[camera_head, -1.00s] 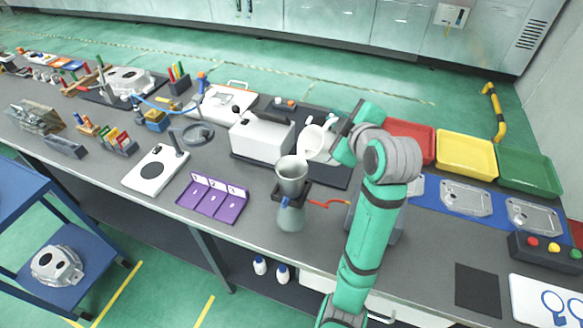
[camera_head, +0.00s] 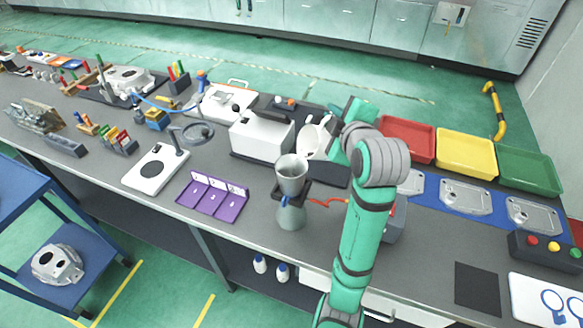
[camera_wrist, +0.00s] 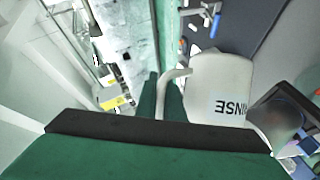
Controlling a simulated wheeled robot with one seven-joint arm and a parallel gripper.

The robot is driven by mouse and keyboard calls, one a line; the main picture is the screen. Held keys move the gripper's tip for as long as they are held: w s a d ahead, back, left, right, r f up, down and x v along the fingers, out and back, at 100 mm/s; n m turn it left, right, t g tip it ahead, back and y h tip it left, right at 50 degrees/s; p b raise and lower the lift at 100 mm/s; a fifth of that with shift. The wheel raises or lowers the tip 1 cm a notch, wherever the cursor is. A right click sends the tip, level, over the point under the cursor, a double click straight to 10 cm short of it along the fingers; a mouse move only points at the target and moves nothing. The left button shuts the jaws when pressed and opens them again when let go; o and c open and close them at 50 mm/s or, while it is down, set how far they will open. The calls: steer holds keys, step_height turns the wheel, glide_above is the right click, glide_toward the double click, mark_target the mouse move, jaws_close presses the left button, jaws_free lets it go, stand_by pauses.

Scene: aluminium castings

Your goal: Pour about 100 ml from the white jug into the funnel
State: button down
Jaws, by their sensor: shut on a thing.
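The white jug (camera_head: 312,143) is in the air behind the funnel in the head view. In the wrist view the jug (camera_wrist: 218,85) shows dark lettering, partly readable as "INSE", and a curved handle. My gripper (camera_wrist: 166,98) is shut on the jug's handle. In the head view the fingers are hidden by my wrist. The grey metallic funnel (camera_head: 292,178) sits upright in a dark holder above a pale flask (camera_head: 291,216). The funnel is in front of the jug and slightly left of it. No stream of liquid is visible.
A white box-shaped unit (camera_head: 258,137) stands behind and left of the funnel. A purple numbered tray (camera_head: 228,209) lies to the left. Red, yellow (camera_head: 466,154) and green bins line the back right. A red tube runs from the holder towards my arm.

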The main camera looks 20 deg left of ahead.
steer(key=shift+s+a+r+n+p, duration=0.1)
steer(key=shift+r+n+p, duration=0.2)
steer(key=shift+r+p, duration=0.15)
stand_by(0.7)
steer(key=shift+s+a, duration=0.2)
steer(key=shift+s+a+r+n+t+p, duration=0.2)
steer(key=shift+r+n+t+p, duration=0.2)
steer(key=shift+r+n+t, duration=0.1)
stand_by(0.6)
steer(key=shift+s+a+r+n, duration=0.3)
steer(key=shift+s+a, duration=0.1)
steer(key=shift+s, duration=0.05)
stand_by(0.4)
steer(key=shift+a, duration=0.15)
steer(key=w+d+f+m, duration=0.1)
steer(key=w+d+f+m+g, duration=0.1)
steer(key=f, duration=0.1)
steer(key=shift+w+d+f+m, duration=0.15)
steer(key=shift+d+m, duration=0.15)
steer(key=shift+m, duration=0.1)
steer(key=shift+w+d+f+m+g+y, duration=0.25)
steer(key=shift+m+g+y, duration=0.15)
steer(key=shift+m+g, duration=0.25)
steer(key=shift+w+d+f+m+g, duration=0.15)
steer(key=shift+f+m+g, duration=0.15)
steer(key=shift+f, duration=0.2)
steer(key=shift+f, duration=0.1)
stand_by(0.3)
